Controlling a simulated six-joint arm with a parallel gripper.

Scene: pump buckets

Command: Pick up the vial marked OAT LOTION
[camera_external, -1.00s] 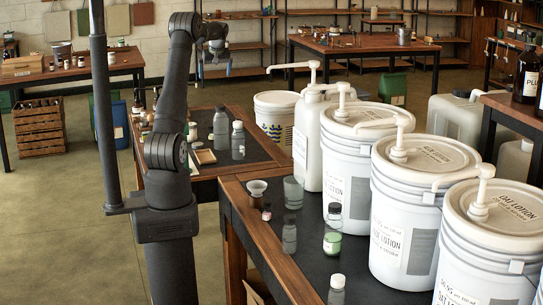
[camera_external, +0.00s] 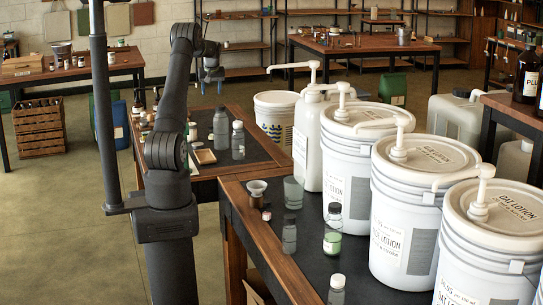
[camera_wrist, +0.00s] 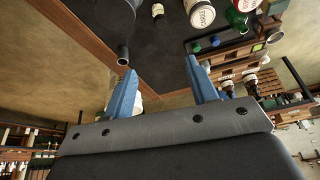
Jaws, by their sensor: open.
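I cannot read OAT LOTION on any vial. A small dark vial with a pale label (camera_external: 267,211) stands near the left edge of the near table in the external view. A small black-capped vial (camera_wrist: 158,12) shows at the top of the wrist view, its label unreadable. Beside it are a white-labelled jar (camera_wrist: 200,14) and a green bottle (camera_wrist: 237,18). My gripper (camera_external: 212,88) is open, with blue fingers, high beyond the left work table and apart from the vials. In the wrist view its two fingers (camera_wrist: 162,78) are spread with nothing between them.
White pump buckets (camera_external: 412,220) line the near table's right side; one lid reads OAT LOTION. Bottles (camera_external: 238,140), a beaker (camera_external: 293,192) and capped jars (camera_external: 333,229) stand on the dark tabletops. A wooden crate (camera_external: 40,127) is on the floor at left.

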